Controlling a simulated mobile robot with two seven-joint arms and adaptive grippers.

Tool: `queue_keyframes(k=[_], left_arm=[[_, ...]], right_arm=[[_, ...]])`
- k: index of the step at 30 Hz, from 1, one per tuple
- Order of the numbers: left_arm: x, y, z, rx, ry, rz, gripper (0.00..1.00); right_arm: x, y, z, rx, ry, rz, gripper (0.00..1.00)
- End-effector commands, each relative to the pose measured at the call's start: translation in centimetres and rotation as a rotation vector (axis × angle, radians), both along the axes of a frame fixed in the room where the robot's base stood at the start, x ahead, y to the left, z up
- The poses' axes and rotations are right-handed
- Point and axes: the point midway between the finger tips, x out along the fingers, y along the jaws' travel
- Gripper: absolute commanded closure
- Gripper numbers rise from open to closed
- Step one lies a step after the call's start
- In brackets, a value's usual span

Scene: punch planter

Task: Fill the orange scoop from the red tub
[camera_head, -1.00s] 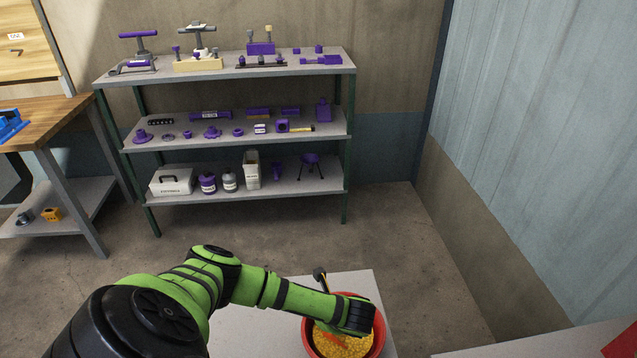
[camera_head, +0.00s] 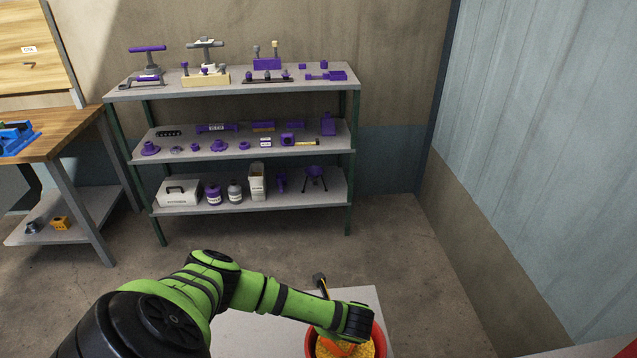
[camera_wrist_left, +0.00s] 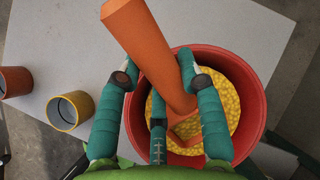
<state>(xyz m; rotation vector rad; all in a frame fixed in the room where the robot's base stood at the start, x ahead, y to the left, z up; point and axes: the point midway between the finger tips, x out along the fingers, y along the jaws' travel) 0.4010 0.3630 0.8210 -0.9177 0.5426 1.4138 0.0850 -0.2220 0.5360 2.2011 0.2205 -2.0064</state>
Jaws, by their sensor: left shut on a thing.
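The orange scoop (camera_wrist_left: 150,50) is in my left gripper (camera_wrist_left: 161,75), with its thick handle between the teal fingers in the left wrist view. Its lower end reaches into the red tub (camera_wrist_left: 258,110), at the yellow pellets (camera_wrist_left: 222,100). Fingers hide part of the scoop, so I cannot tell how much it holds. In the head view the red tub (camera_head: 380,343) is at the bottom edge, partly cut off, with the scoop (camera_head: 338,349) low inside it under my wrist. My right gripper is not in view.
The tub stands on a pale table (camera_head: 250,335). An orange cup (camera_wrist_left: 14,82) and a yellow cup (camera_wrist_left: 70,110) stand left of it. A dark-headed piece (camera_head: 320,281) shows behind my arm. A shelf (camera_head: 240,80) with purple parts stands beyond open floor.

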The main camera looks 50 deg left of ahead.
Motion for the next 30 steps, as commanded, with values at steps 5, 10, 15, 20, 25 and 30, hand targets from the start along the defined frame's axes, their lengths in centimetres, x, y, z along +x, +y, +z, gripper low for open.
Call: queue_keyframes(k=[5,10,15,20,25,30], left_arm=[[0.0,0.0,1.3,0.0,-0.001,0.001,1.0],[0.1,0.0,2.2,0.0,-0.001,0.001,1.0],[0.0,0.0,3.1,-0.001,-0.001,0.001,1.0],[-0.2,0.4,3.6,-0.027,-0.005,0.002,1.0],[-0.3,1.2,3.5,-0.148,-0.035,0.004,1.0],[-0.6,2.1,3.1,-0.313,-0.074,0.004,1.0]], right_arm=[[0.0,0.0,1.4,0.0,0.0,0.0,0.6],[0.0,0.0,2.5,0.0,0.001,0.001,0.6],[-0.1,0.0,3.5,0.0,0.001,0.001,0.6],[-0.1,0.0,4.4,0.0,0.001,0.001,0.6],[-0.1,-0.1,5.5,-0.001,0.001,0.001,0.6],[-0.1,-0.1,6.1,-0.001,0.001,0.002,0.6]])
